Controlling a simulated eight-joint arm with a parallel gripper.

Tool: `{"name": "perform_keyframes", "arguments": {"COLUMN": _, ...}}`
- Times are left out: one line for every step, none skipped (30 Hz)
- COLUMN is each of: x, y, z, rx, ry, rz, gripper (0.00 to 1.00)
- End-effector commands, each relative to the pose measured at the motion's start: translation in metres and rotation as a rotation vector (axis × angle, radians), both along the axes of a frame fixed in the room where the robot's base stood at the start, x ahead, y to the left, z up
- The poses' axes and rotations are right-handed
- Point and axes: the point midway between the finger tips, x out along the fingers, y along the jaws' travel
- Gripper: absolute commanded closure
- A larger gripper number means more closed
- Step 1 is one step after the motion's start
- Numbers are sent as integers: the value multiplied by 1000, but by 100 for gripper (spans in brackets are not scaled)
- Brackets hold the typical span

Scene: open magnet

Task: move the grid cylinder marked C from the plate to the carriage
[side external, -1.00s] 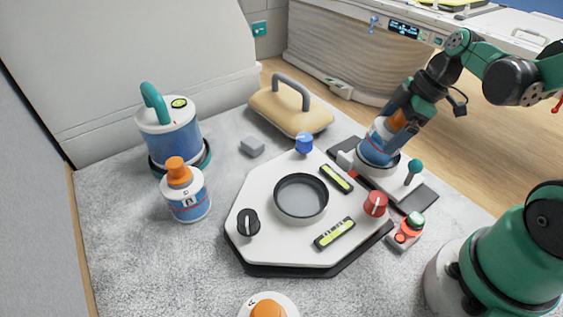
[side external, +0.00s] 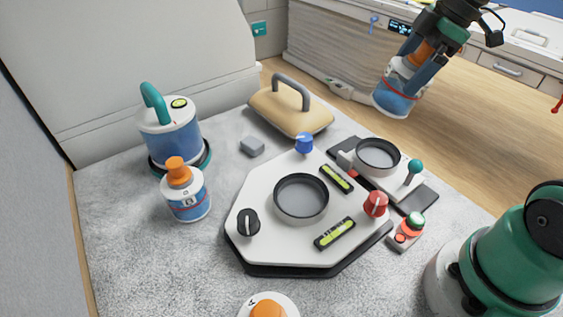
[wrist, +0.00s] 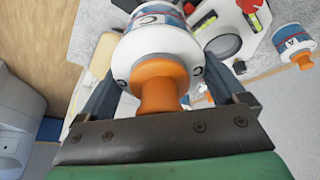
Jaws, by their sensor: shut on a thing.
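The grid cylinder marked C (side external: 394,101), blue and white with an orange knob, hangs tilted in my gripper (side external: 412,72), high and in the upper right of the side view. In the wrist view its white top, lettered C (wrist: 198,70), and its orange knob sit between the fingers of my gripper (wrist: 160,88), which is shut on it. The white octagonal plate (side external: 285,238) has an empty round dish (side external: 301,218) at its middle. The carriage (side external: 388,184), to the plate's upper right, has an empty round cup and a teal-topped lever.
Cylinder A (side external: 268,305) stands at the front edge, and another orange-topped cylinder (side external: 187,200) stands left of the plate. A blue canister (side external: 170,140), a beige handled block (side external: 275,110) and a small grey block (side external: 252,147) stand behind. A red-and-green button box (side external: 405,234) is beside the carriage.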

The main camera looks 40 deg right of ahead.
Motion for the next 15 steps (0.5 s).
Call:
{"name": "perform_keyframes", "arguments": {"x": 0, "y": 0, "z": 13, "rx": 0, "ry": 0, "rz": 0, "gripper": 94}}
{"name": "perform_keyframes", "arguments": {"x": 0, "y": 0, "z": 20, "rx": 0, "ry": 0, "rz": 0, "gripper": 94}}
{"name": "perform_keyframes", "arguments": {"x": 0, "y": 0, "z": 29, "rx": 0, "ry": 0, "rz": 0, "gripper": 94}}
{"name": "perform_keyframes", "arguments": {"x": 0, "y": 0, "z": 36, "rx": 0, "ry": 0, "rz": 0, "gripper": 94}}
{"name": "perform_keyframes", "arguments": {"x": 0, "y": 0, "z": 42, "rx": 0, "ry": 0, "rz": 0, "gripper": 94}}
{"name": "perform_keyframes", "arguments": {"x": 0, "y": 0, "z": 50, "rx": 0, "ry": 0, "rz": 0, "gripper": 94}}
{"name": "perform_keyframes", "arguments": {"x": 0, "y": 0, "z": 55, "rx": 0, "ry": 0, "rz": 0, "gripper": 94}}
{"name": "perform_keyframes", "arguments": {"x": 0, "y": 0, "z": 60, "rx": 0, "ry": 0, "rz": 0, "gripper": 94}}
{"name": "perform_keyframes", "arguments": {"x": 0, "y": 0, "z": 65, "rx": 0, "ry": 0, "rz": 0, "gripper": 94}}
{"name": "perform_keyframes", "arguments": {"x": 1, "y": 0, "z": 69, "rx": 0, "ry": 0, "rz": 0, "gripper": 94}}
{"name": "perform_keyframes", "arguments": {"x": 1, "y": 0, "z": 73, "rx": 0, "ry": 0, "rz": 0, "gripper": 94}}
{"name": "perform_keyframes", "arguments": {"x": 1, "y": 0, "z": 77, "rx": 0, "ry": 0, "rz": 0, "gripper": 94}}
{"name": "perform_keyframes", "arguments": {"x": 0, "y": 0, "z": 79, "rx": 0, "ry": 0, "rz": 2, "gripper": 94}}
{"name": "perform_keyframes", "arguments": {"x": 1, "y": 0, "z": 81, "rx": -3, "ry": 1, "rz": 8, "gripper": 94}}
{"name": "perform_keyframes", "arguments": {"x": 1, "y": 0, "z": 83, "rx": -9, "ry": 5, "rz": 25, "gripper": 94}}
